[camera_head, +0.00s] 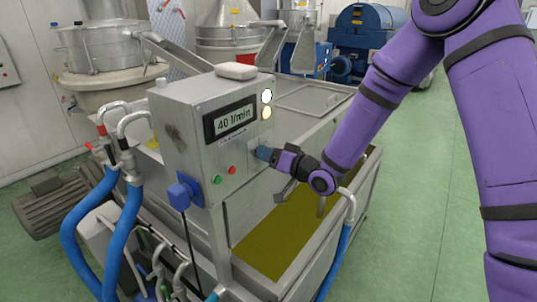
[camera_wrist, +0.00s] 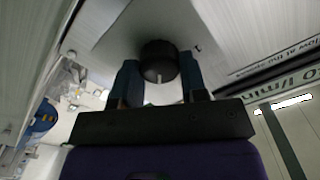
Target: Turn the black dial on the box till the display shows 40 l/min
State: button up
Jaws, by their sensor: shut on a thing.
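The grey metal box (camera_head: 183,130) stands at the middle of the head view. Its display (camera_head: 234,119) reads 40 l/min. My gripper (camera_head: 263,153) is at the right part of the box's front, below the display, and covers the dial in that view. In the wrist view the black dial (camera_wrist: 159,60) sits between the two fingers of my gripper (camera_wrist: 158,75), with a pale mark on its face. The fingers are shut on it from both sides.
Two round lamps are right of the display. A white object (camera_head: 236,71) lies on top. An open trough of olive-coloured liquid (camera_head: 285,236) lies below my gripper.

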jog(key=shift+m, duration=1.7)
jog(key=shift+f, duration=0.1)
jog(key=o, duration=0.9)
jog(key=shift+d, duration=0.1)
jog(key=v, duration=1)
jog(key=shift+s+d, duration=0.25)
jog(key=shift+d, duration=0.05)
